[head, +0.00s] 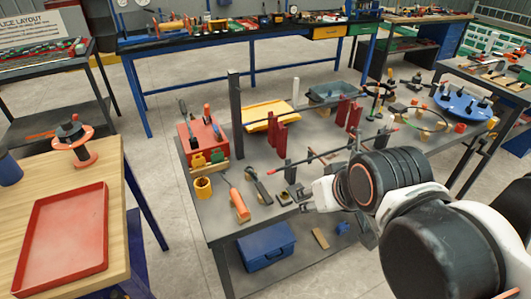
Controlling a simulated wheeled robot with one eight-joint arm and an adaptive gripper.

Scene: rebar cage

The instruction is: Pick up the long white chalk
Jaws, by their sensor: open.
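A slim white upright stick (296,91), which looks like the long white chalk, stands on the grey worktable (222,215) between the yellow tray and the blue-grey bin. It is small in this view, so I cannot be sure what it is. My arm reaches in from the lower right. My gripper (301,198) is open, low over the front part of the worktable, nearer to me than the white stick and well apart from it. The fingertips are small and partly merge with dark items behind them, and I see nothing held between them.
Red upright blocks (278,132) and a horizontal rod (325,153) stand between my gripper and the white stick. A dark post (235,115) rises at the left. A red toolbox (203,140), an orange-handled tool (239,204) and a hammer (260,186) occupy the left side.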

